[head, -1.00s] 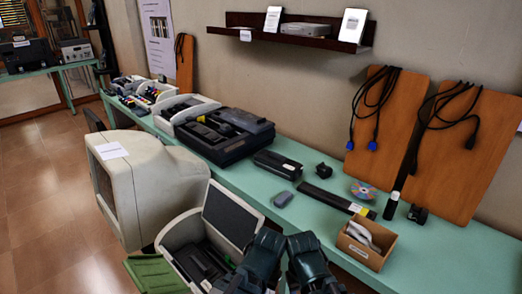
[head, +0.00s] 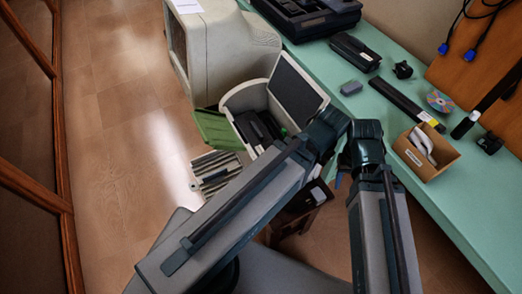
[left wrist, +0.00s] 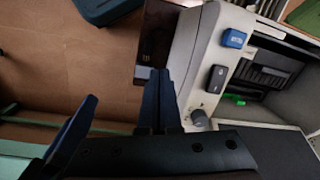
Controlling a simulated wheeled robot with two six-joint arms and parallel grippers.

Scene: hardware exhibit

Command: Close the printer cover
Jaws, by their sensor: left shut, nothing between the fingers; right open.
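The printer (head: 238,100) is a cream box with a dark interior, and its cover (head: 297,90) stands raised, its dark inner panel showing. A green flap (head: 217,130) hangs out at its front left. In the left wrist view, the printer's side (left wrist: 205,55) carries a blue button, a dark button and a knob. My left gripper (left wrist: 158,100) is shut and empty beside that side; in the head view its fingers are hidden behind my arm. My right gripper (head: 340,180) is open, pointing down to the right of the printer, with one blue fingertip showing.
A bulky cream monitor (head: 225,50) stands behind the printer. The green table (head: 400,95) along the right holds a black device (head: 355,50), a dark bar (head: 403,102), a disc and a cardboard box (head: 425,155). A dark brown piece (head: 300,208) stands below my arms. Floor is open at left.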

